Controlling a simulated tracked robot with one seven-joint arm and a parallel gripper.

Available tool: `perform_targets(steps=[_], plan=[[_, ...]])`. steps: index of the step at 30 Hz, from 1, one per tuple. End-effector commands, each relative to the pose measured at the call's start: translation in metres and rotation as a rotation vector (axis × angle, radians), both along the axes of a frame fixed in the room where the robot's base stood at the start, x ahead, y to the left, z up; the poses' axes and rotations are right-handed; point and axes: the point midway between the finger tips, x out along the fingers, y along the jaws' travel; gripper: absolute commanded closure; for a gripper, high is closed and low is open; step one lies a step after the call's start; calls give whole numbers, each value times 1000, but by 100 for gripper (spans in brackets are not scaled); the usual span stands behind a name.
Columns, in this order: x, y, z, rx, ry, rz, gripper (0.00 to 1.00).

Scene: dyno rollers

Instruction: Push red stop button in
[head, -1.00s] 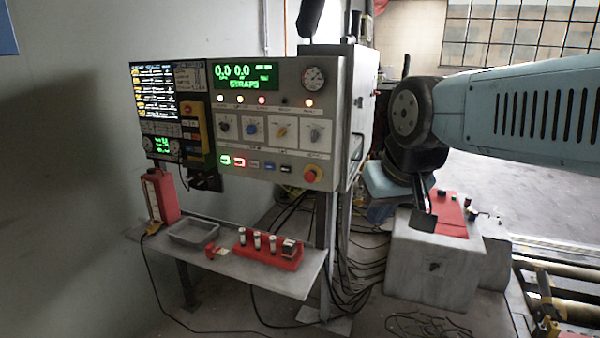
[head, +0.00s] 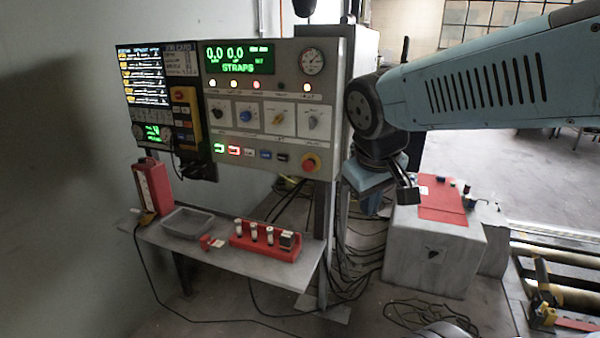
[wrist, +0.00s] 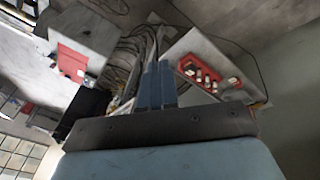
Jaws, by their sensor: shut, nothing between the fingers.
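The red stop button (head: 310,162) is at the lower right corner of the grey control panel (head: 264,179) in the head view, with a yellow ring around it. My gripper shows in the wrist view (wrist: 158,72) with its two blue fingers together and nothing between them. In the head view my arm reaches in from the right, and its wrist hangs just right of the panel's edge. The fingertips are not clear there. The gripper is apart from the button. The button does not show in the wrist view.
A shelf (head: 215,262) below the panel holds a grey tray (head: 188,224), a red holder (head: 268,246) and a red box (head: 152,186). A pale block with a red top (head: 442,202) stands right. Cables lie on the floor between.

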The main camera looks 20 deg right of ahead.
Motion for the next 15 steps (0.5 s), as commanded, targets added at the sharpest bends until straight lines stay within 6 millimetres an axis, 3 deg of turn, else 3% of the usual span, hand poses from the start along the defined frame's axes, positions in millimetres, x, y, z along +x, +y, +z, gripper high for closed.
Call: perform_targets(steps=[6,15], plan=[[23,-26,-30,-313,227,214,100],[75,-46,-48,-767,475,534,100]])
